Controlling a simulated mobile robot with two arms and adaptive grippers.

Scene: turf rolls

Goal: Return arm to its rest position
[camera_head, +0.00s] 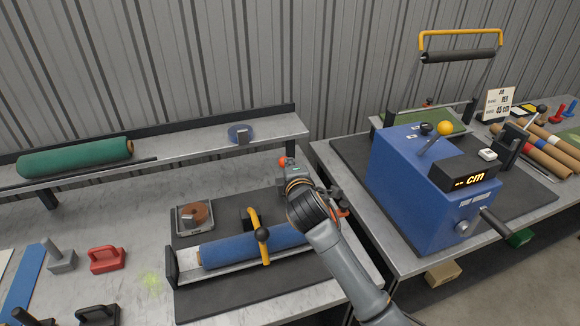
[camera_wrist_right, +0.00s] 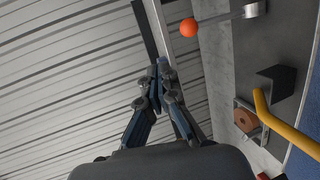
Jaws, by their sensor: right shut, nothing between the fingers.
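My right arm reaches in from the lower right in the head view, its wrist above the back right corner of the dark mat (camera_head: 200,306). The wrist mostly hides the right gripper there. In the wrist view the right gripper (camera_wrist_right: 160,66) is shut and empty, with its fingers together in front of the metal wall. A blue roll (camera_head: 225,250) lies in a cradle on the mat, left of my arm, with a yellow handle (camera_head: 256,230) across it. The handle also shows at the right of the wrist view (camera_wrist_right: 282,126), apart from the fingers. My left gripper is not in view.
An orange ball (camera_wrist_right: 188,28) on a rod is near the fingers. A blue machine (camera_head: 408,190) with a yellow-knobbed lever stands right of my arm. A green roll (camera_head: 75,157) lies on the back shelf. A brown roll (camera_head: 195,214) sits in a holder.

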